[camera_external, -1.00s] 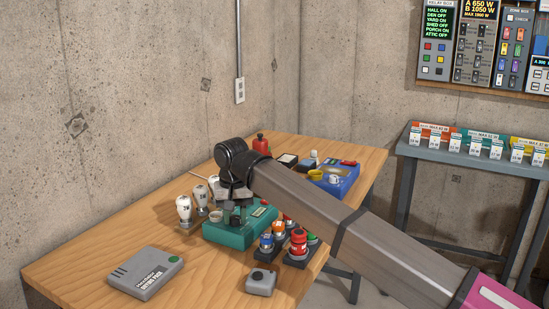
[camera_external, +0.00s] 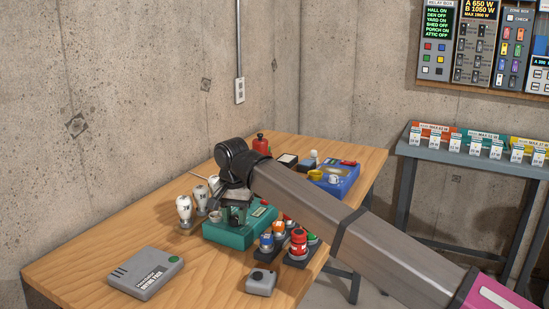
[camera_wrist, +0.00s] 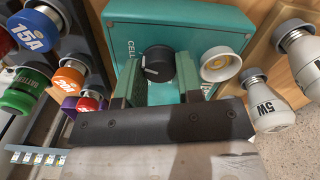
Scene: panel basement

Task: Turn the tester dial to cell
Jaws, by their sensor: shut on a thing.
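The tester is a teal box (camera_external: 240,233) on the wooden bench; it fills the top middle of the wrist view (camera_wrist: 205,22). Its round black dial (camera_wrist: 158,62) has a white mark on its left side, toward the word CELL printed along the box's left part. My gripper (camera_wrist: 160,77) has its green fingers on either side of the dial and is shut on it. In the external view my gripper (camera_external: 236,212) is over the box and hides the dial. A round cream socket (camera_wrist: 221,64) sits right of the dial.
Several bulbs (camera_external: 184,208) stand close left of the tester, and coloured fuses (camera_external: 298,243) stand close right. A grey spare pack (camera_external: 146,273) and a small grey box (camera_external: 261,282) lie in front. A blue device (camera_external: 335,181) is behind.

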